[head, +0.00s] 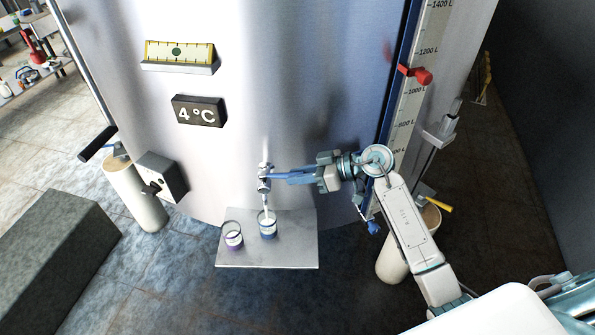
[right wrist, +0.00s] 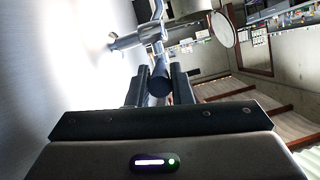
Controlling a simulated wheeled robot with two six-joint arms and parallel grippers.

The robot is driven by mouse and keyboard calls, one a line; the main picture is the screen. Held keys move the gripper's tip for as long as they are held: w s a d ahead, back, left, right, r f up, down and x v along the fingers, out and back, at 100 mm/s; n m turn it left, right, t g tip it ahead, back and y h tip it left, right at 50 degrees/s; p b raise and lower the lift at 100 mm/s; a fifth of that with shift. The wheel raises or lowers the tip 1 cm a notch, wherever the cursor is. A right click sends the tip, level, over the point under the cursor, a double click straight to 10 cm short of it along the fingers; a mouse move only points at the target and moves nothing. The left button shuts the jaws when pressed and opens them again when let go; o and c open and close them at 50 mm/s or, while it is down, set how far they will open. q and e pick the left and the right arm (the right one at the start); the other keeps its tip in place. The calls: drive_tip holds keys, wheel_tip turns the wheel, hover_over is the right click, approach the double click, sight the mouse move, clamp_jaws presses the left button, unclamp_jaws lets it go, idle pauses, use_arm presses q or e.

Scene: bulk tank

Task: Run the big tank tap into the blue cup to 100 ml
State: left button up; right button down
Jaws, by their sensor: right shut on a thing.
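The big tank (head: 290,110) fills the middle of the head view. Its tap (head: 264,180) sticks out low on the front, and a lever runs right from it. My right gripper (head: 312,177) is shut on the lever's end; the tap (right wrist: 130,40) and the dark lever end (right wrist: 160,84) between my fingers show in the right wrist view. A white stream appears to run from the spout into the blue cup (head: 268,232), upright below it. White shows inside the cup, but its level is too small to read. My left gripper is not in view.
A purple-marked cup (head: 233,242) stands left of the blue cup on a grey shelf (head: 290,256). A grey block (head: 50,265) lies at the left. A level gauge with a red marker (head: 418,75) runs up the tank's right side. A 4°C display (head: 198,111) is above.

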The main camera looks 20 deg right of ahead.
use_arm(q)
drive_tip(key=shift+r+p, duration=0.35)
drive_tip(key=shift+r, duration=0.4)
use_arm(e)
drive_tip(key=shift+w+d+n+g+y, duration=0.25)
drive_tip(key=shift+w+n+g, duration=0.15)
drive_tip(key=shift+n+g, duration=0.2)
drive_tip(key=shift+w+d+n+g+y, duration=0.1)
drive_tip(key=shift+w+n+g+y, duration=0.15)
drive_tip(key=shift+w+n+g, duration=0.25)
drive_tip(key=shift+s, duration=0.15)
drive_tip(key=c, duration=1.3)
unclamp_jaws()
drive_tip(key=shift+d, duration=0.1)
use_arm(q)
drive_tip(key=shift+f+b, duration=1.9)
use_arm(e)
drive_tip(key=v, duration=1)
drive_tip(key=shift+d+r, duration=0.15)
drive_tip(key=shift+d, duration=0.2)
drive_tip(key=shift+a, duration=0.1)
